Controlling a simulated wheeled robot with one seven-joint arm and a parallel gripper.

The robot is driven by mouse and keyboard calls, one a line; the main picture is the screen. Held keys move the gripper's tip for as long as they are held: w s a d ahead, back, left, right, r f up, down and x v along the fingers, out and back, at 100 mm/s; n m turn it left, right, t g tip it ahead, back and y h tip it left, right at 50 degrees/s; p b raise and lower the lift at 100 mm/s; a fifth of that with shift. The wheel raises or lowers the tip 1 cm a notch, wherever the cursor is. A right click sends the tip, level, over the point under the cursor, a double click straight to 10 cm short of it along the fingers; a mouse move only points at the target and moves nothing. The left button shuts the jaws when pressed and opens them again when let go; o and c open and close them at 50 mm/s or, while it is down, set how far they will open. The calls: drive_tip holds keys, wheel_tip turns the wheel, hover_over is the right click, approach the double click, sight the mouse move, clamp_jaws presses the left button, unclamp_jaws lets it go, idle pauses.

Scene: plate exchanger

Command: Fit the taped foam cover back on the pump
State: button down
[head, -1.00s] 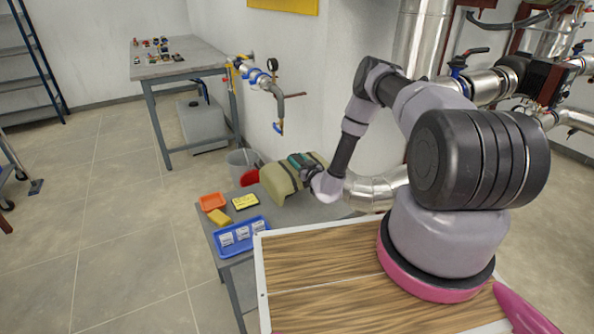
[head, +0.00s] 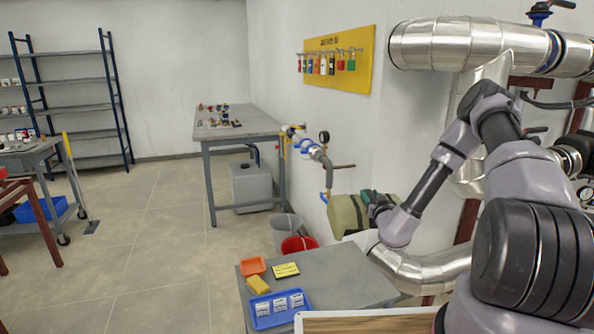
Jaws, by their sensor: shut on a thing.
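The foam cover (head: 345,214) is an olive-beige rounded block, seen in the head view above the back edge of the small grey table. My gripper (head: 373,203) is shut on its right side. My fingers and part of the arm hide that side, and I cannot make out any tape. The pump is not clearly visible; dark and red parts among the pipes at the right edge (head: 572,160) are mostly hidden behind my arm.
The grey table (head: 345,285) holds a blue tray (head: 281,309) with white packets, an orange tray (head: 253,266), a yellow sponge (head: 259,285) and a yellow-black card (head: 286,270). Buckets (head: 299,244) stand behind. Silver pipes (head: 425,272) run close to my arm. The table's middle is bare.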

drive_tip(key=shift+h, duration=0.5)
drive_tip(key=r, duration=0.1)
drive_tip(key=s+d+r, duration=0.1)
drive_tip(key=s+r, duration=0.1)
drive_tip(key=r, duration=0.1)
drive_tip(key=shift+s+d, duration=0.15)
drive_tip(key=shift+d, duration=0.15)
drive_tip(key=s+r, duration=0.3)
drive_tip(key=s, duration=0.2)
drive_tip(key=shift+s, duration=0.3)
drive_tip(key=shift+d, duration=0.15)
drive_tip(key=w+a+f+n+y, duration=0.1)
drive_tip(key=w+a+f+y, duration=0.15)
drive_tip(key=w+f, duration=0.35)
drive_tip(key=w+a+f+y, duration=0.1)
drive_tip(key=w+a+f, duration=0.3)
drive_tip(key=f, duration=0.5)
drive_tip(key=w+a+f+n+y, duration=0.1)
drive_tip(key=f, duration=0.8)
drive_tip(key=w+a+f+n+g+y, duration=0.1)
drive_tip(key=a+f, duration=0.1)
drive_tip(key=f, duration=0.7)
drive_tip(key=shift+a+f, duration=0.15)
drive_tip(key=shift+f, duration=0.05)
drive_tip(key=shift+w+f, duration=0.1)
